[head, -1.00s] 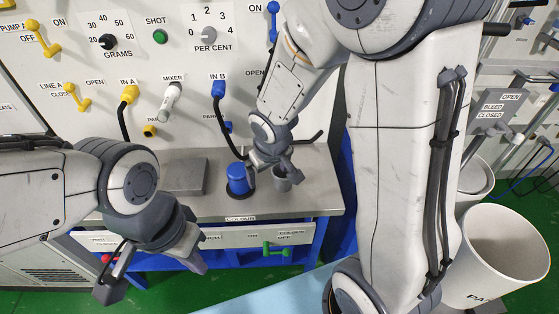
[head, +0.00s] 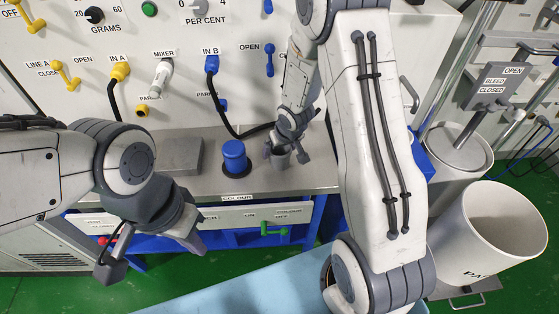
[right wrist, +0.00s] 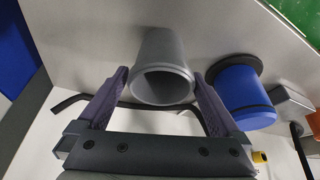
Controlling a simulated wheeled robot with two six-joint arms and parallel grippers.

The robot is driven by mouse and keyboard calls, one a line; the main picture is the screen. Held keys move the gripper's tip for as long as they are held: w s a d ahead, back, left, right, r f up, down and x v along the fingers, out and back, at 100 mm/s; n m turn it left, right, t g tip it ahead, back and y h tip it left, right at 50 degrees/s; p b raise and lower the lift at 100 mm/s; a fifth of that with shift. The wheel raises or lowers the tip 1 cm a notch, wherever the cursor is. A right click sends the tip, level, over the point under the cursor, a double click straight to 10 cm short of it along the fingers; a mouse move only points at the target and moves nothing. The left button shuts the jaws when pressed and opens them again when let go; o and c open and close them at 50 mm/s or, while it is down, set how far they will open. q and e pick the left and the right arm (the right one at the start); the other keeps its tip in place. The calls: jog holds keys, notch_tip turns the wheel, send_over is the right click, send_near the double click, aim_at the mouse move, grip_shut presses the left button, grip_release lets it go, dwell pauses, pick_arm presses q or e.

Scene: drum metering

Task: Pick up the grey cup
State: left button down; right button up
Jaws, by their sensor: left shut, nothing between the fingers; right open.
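The grey cup (head: 280,162) stands on the steel counter, right of a blue-capped item, partly covered by my right gripper in the head view. In the right wrist view the cup (right wrist: 163,62) shows its open mouth between the two fingers. My right gripper (right wrist: 160,78) is open, with one fingertip on each side of the cup's rim. A small gap shows on both sides, so it is not gripping. My left gripper (head: 152,246) is shut and empty, in front of the counter at the lower left.
The blue-capped item (head: 234,157) stands close left of the cup, on a dark base. A grey block (head: 180,156) lies further left. A black hose (head: 228,122) hangs behind from the panel. A green handle (head: 273,229) is on the drawer front below. A white bin (head: 497,225) stands right.

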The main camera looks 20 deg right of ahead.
aim_at(278, 153)
jog(key=b+x, duration=0.1)
jog(key=x, duration=0.2)
jog(key=shift+f, duration=0.15)
jog(key=c, duration=1.2)
